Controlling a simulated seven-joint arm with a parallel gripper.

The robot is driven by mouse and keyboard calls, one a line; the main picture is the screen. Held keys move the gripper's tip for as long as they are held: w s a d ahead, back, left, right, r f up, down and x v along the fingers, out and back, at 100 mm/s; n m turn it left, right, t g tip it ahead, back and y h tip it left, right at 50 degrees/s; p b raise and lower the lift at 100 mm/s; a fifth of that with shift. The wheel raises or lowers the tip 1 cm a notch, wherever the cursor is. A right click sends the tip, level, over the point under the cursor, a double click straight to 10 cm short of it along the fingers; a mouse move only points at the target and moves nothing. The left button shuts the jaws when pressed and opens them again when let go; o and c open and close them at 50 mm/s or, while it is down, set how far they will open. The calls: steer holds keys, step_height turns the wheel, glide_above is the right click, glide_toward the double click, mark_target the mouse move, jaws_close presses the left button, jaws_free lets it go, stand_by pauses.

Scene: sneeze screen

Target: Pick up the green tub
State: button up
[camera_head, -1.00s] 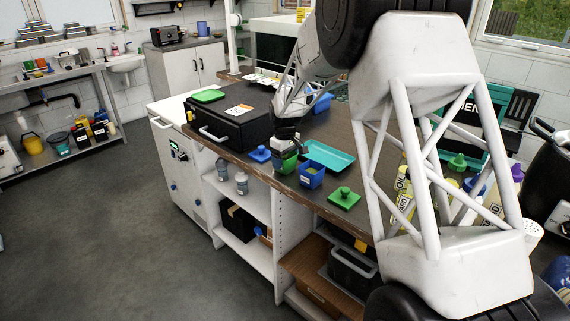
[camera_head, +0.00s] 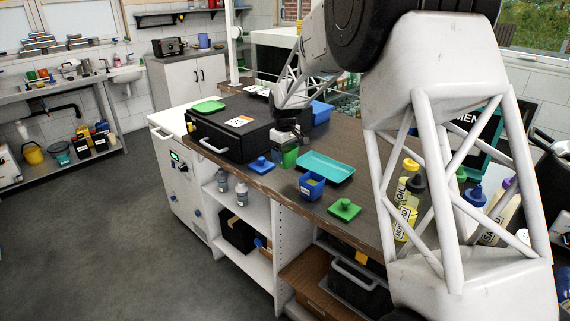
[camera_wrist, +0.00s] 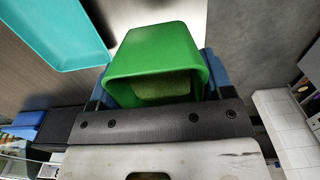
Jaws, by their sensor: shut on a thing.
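The green tub (camera_head: 285,158) is in my gripper (camera_head: 287,140), above the counter beside the black case. In the wrist view the green tub (camera_wrist: 155,65) fills the middle, its open mouth toward the camera, with greenish contents inside. My gripper (camera_wrist: 155,95) is shut on it, with bluish finger parts showing at both sides. The gripper body hides part of the tub.
A blue tub (camera_head: 312,187) stands right of the green tub, near the counter's front edge. Close by are a teal tray (camera_head: 326,168), a blue lid (camera_head: 261,166) and a green lid (camera_head: 344,209). The black case (camera_head: 235,128) is at left.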

steer(key=shift+r, duration=1.45)
steer(key=shift+d, duration=0.15)
steer(key=m, duration=0.1)
steer(key=d+m, duration=0.1)
steer(key=m, duration=0.1)
steer(key=d+m, duration=0.1)
steer(key=shift+w+m, duration=0.3)
steer(key=w+d+m, duration=0.1)
steer(key=d+m, duration=0.7)
steer(key=m, duration=0.7)
steer(key=w+d+m, duration=0.1)
steer(key=d+m, duration=0.7)
steer(key=m, duration=0.8)
steer(key=shift+w+r, duration=0.2)
steer(key=shift+r, duration=0.2)
